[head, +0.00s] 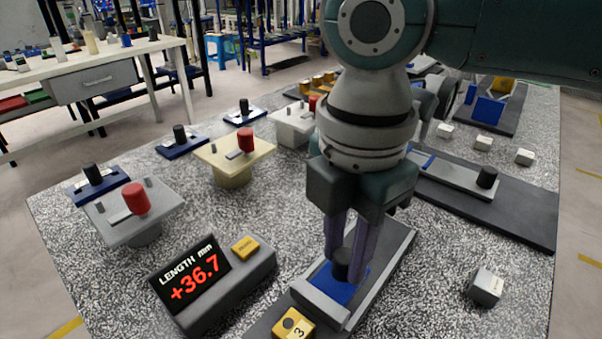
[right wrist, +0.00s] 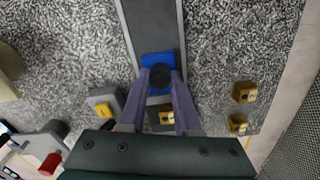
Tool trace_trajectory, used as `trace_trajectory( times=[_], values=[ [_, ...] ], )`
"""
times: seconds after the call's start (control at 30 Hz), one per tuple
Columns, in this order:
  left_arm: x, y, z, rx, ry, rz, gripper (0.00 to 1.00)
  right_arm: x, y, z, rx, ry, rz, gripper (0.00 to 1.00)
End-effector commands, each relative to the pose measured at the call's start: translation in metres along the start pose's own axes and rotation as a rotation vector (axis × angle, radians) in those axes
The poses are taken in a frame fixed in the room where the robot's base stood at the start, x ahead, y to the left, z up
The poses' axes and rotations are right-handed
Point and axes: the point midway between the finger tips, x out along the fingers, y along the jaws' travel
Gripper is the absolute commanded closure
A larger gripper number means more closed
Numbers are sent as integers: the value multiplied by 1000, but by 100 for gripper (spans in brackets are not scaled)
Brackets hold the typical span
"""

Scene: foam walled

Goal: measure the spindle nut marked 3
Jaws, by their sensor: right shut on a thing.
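The spindle nut marked 3 (head: 292,325) is a small gold block at the near end of the length gauge (head: 394,247), cut by the bottom edge of the head view. In the right wrist view a gold block (right wrist: 166,116) shows between the fingers, in line with the rail. My right gripper (head: 348,272) is shut on the black knob (head: 343,264) of the gauge's blue slide (head: 333,286). A pale jaw bar (head: 320,304) stands between slide and nut; I cannot tell if it touches the nut. The display (head: 191,274) reads +36.7. My left gripper is out of view.
A yellow button (head: 245,248) sits beside the display. A grey labelled block (head: 486,287) lies to the right. Two more gold blocks show in the right wrist view (right wrist: 245,92). Stands with red knobs (head: 135,198) fill the left side.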

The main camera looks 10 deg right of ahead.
Motion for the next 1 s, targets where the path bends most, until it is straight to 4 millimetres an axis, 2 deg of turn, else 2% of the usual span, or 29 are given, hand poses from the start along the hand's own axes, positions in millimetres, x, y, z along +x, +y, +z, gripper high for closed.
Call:
trace_trajectory(
  times=[0.1,0.27,0.5,0.77,0.8,1.0],
  values=[
    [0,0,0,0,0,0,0,0,0,0,0,0,0,100],
    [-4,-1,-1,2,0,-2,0,-2,-1,-3,-1,1,-1,100],
    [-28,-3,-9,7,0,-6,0,-4,-10,-36,-3,4,-4,100],
    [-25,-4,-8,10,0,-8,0,0,-10,-38,-2,4,-2,100],
    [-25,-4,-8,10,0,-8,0,0,-10,-38,-2,4,-2,66],
    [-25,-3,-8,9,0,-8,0,0,-10,-37,-1,2,-1,44]
  ],
)
